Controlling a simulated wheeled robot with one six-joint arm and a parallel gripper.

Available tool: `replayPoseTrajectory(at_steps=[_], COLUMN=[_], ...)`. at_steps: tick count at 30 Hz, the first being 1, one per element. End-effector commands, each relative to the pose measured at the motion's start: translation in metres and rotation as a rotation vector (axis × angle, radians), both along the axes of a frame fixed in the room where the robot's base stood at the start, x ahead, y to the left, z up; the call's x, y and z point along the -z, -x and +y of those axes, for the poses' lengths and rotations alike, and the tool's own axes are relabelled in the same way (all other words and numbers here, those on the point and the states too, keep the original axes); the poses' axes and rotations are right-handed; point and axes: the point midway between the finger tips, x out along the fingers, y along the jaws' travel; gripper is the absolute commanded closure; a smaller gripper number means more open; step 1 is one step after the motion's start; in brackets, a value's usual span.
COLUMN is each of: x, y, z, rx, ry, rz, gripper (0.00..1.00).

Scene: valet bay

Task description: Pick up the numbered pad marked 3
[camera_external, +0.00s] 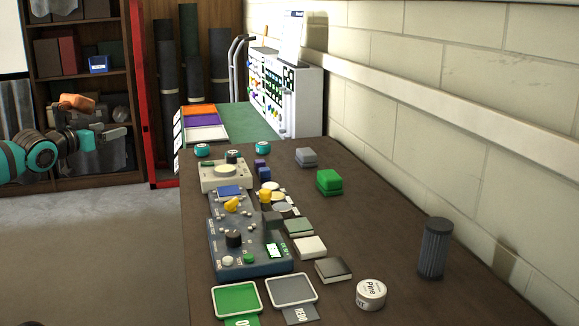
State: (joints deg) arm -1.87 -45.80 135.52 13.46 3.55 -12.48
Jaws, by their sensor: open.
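No number 3 can be read on any pad from here. Several small flat square pads lie on the brown table: a grey-green one (298,228), a white one (310,247) and a dark-topped one (333,270), in a slanting row right of the blue-grey device. A green stacked block (329,182) and a grey one (307,157) sit farther back; any marks on them are too small to read. My gripper (121,132) is at the left, raised in front of the shelf and off the table's left side, well apart from the pads. It is open, with nothing seen in it.
The blue-grey device (222,258) with knobs fills the table's left side. The table's right middle is clear, beside the block wall.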

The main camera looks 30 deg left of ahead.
Motion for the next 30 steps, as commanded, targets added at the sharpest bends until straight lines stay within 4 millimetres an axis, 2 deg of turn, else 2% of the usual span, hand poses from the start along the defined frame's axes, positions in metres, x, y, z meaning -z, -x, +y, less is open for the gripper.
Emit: replayPoseTrajectory(at_steps=[1,8,14,20,24,30], x=[0.001,0.007,0.024,0.056,0.085,0.122], y=[-0.017,-0.083,-0.141,-0.196,-0.231,-0.262], z=[0.005,0.021,0.033,0.046,0.056,0.069], rx=[-0.011,-0.02,0.005,0.047,0.08,0.113], ry=[-0.007,-0.026,-0.035,-0.029,-0.018,0.002], rz=[0.007,0.027,0.067,0.14,0.209,0.3], gripper=[0.24,0.24,0.24,0.24,0.24,0.24])
